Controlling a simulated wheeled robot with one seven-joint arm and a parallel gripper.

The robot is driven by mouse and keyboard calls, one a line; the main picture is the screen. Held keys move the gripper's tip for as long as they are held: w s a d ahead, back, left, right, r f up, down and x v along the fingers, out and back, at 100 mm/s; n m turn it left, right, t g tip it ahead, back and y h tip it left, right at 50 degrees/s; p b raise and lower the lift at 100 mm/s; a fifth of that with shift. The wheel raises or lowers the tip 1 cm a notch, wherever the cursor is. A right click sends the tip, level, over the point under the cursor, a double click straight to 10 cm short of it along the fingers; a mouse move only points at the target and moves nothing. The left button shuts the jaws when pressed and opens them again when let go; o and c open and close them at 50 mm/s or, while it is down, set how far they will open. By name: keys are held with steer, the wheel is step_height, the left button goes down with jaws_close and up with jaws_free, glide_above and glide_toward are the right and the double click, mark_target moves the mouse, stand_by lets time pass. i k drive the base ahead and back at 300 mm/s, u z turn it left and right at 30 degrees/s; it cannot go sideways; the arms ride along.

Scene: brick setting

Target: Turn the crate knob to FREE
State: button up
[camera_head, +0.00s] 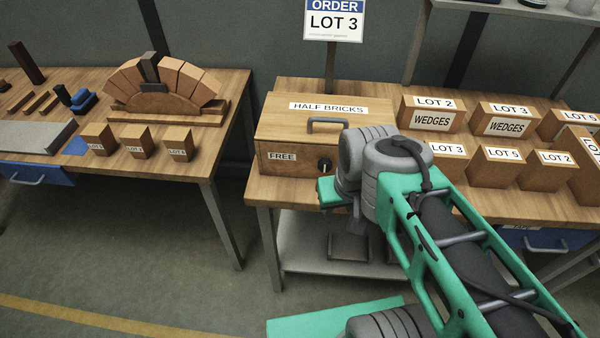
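The wooden crate (275,128) labelled HALF BRICKS stands at the left end of the right-hand workbench, with a grey handle (327,124) on its sloped lid. Its round black knob (324,165) is on the front face, with a pale mark on it. A FREE label (282,156) is to the left of the knob. Any label to the right of the knob is hidden by my arm. I cannot make out my gripper's fingers.
Several wooden LOT boxes (432,115) fill the bench to the right. An ORDER LOT 3 sign (334,21) stands behind the crate. The left bench (232,88) holds a brick arch (165,82) and small blocks. Open floor (130,245) lies between and before the benches.

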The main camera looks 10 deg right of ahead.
mark_target(324, 164)
steer(key=z, duration=0.2)
steer(key=k, duration=0.6)
steer(key=z, duration=0.6)
steer(key=k, duration=0.55)
steer(key=u, duration=1.15)
steer(key=i, duration=1)
steer(key=u, duration=0.8)
